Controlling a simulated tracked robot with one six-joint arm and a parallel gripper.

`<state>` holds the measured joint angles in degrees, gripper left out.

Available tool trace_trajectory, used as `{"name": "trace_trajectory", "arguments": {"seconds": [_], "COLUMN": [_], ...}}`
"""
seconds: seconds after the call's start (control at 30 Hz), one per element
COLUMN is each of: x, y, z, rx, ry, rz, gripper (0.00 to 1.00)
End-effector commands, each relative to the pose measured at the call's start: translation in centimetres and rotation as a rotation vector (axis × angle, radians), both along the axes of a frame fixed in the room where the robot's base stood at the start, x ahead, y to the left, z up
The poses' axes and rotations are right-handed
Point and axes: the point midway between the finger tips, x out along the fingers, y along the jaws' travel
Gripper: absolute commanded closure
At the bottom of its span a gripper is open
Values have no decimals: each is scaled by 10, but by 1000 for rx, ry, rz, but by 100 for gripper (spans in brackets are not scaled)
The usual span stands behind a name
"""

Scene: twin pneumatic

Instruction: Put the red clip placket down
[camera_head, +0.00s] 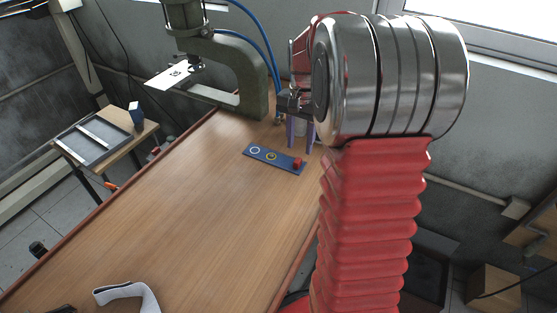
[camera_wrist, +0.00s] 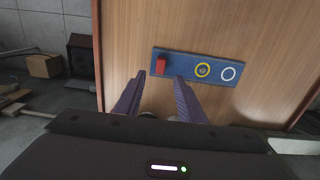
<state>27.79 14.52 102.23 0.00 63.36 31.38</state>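The red clip placket (camera_head: 299,162) sits at the right end of a blue plate (camera_head: 283,162) on the wooden bench. It also shows in the wrist view (camera_wrist: 161,65), at the left end of the plate (camera_wrist: 184,66). My gripper (camera_head: 300,140) has two purple fingers and is over the bench near the plate. In the wrist view the fingers (camera_wrist: 159,78) are apart with nothing between them. The red clip placket shows past the fingertips, roughly between them, and looks clear of them.
The plate also bears a yellow ring (camera_head: 271,156) and a white ring (camera_head: 255,150). A green-grey press (camera_head: 243,65) stands at the bench's far end. A white strap-like piece (camera_head: 128,292) lies at the near end. The middle of the bench (camera_head: 170,210) is clear.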

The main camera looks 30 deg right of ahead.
Motion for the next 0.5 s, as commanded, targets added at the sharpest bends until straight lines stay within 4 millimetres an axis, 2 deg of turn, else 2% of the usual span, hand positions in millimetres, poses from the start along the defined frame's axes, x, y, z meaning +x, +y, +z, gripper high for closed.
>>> {"name": "trace_trajectory", "arguments": {"seconds": [0.1,0.5], "x": [0,0], "y": [0,0], "z": [-7,-11], "rx": [-1,0], "ry": [-2,0], "rz": [0,0], "gripper": [64,64]}}
